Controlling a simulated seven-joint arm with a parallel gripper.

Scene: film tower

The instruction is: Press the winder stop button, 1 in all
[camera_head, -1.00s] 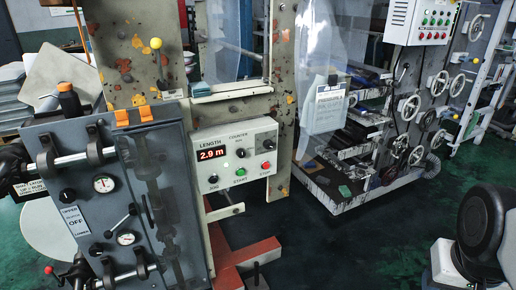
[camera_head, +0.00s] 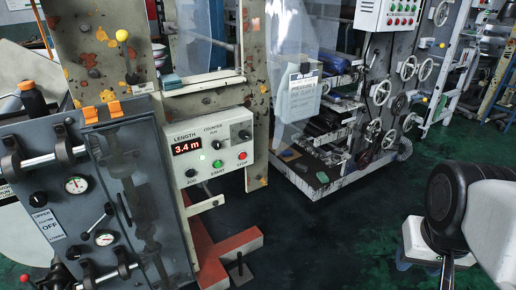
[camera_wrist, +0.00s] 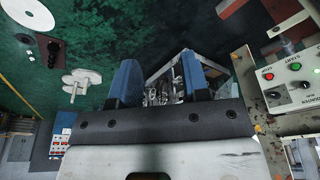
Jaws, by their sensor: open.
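The red stop button (camera_head: 242,156) is at the right end of the lower row on the pale winder control box (camera_head: 222,168), under a LENGTH display (camera_head: 187,146) reading 3.4 m. A green start button (camera_head: 217,164) is to its left. In the wrist view the box appears upside down at the right edge, with the red stop button (camera_wrist: 268,76) and green start button (camera_wrist: 296,66) visible. My gripper (camera_wrist: 158,78) is open with nothing between its blue fingers. It is apart from the box, which lies to the right of the fingers. The head view does not show the gripper.
A dark cabinet with gauges and a clear cover (camera_head: 140,185) stands left of the control box. A red floor beam (camera_head: 228,248) lies below. Another machine with handwheels (camera_head: 380,93) and its own button box (camera_head: 388,14) stands behind. Dark green floor is open at centre right.

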